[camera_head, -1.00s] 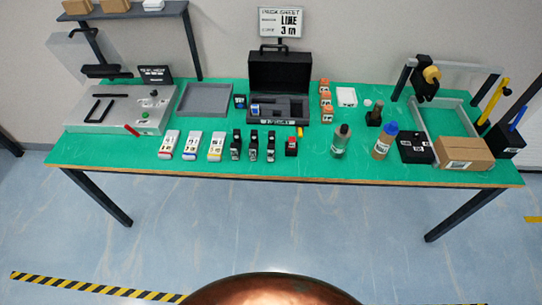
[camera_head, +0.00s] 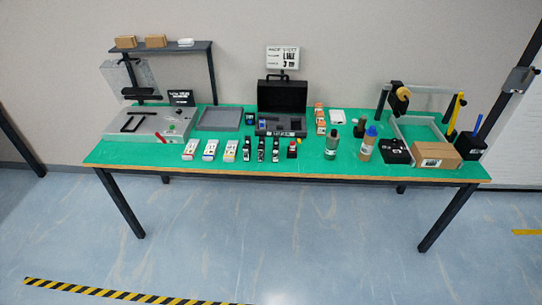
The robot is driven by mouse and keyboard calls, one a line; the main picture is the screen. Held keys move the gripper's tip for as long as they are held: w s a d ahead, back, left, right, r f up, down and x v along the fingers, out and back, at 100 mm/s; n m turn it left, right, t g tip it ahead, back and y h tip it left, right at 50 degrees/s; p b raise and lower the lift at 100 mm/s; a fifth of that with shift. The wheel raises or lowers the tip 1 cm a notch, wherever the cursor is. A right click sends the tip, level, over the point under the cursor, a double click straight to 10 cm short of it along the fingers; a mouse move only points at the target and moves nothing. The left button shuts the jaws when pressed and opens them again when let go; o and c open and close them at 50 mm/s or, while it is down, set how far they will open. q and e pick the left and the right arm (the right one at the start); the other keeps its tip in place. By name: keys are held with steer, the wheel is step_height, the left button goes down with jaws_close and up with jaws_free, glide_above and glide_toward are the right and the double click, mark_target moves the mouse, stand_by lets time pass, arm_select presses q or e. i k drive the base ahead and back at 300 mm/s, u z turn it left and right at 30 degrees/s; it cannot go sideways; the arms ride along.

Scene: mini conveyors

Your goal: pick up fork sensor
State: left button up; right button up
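Three slim black parts with pale labels, which look like fork sensors, stand in a row at the table's front edge: a left one (camera_head: 247,149), a middle one (camera_head: 261,150) and a right one (camera_head: 275,150). They are too small for me to tell their exact shape. Behind them is an open black case (camera_head: 282,97) with a foam insert, and a small blue-and-white item (camera_head: 262,121) lies in its left part. Neither of my grippers is in view.
Bottles (camera_head: 367,145) and a cardboard box (camera_head: 436,156) stand farther right. A grey tray (camera_head: 220,119) is behind. Floor in front is clear.

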mark_target(276, 147)
steer(key=u, duration=0.65)
steer(key=i, duration=0.95)
steer(key=u, duration=0.7)
steer(key=i, duration=1)
steer(key=z, duration=0.7)
steer(key=i, duration=0.85)
steer(key=z, duration=0.85)
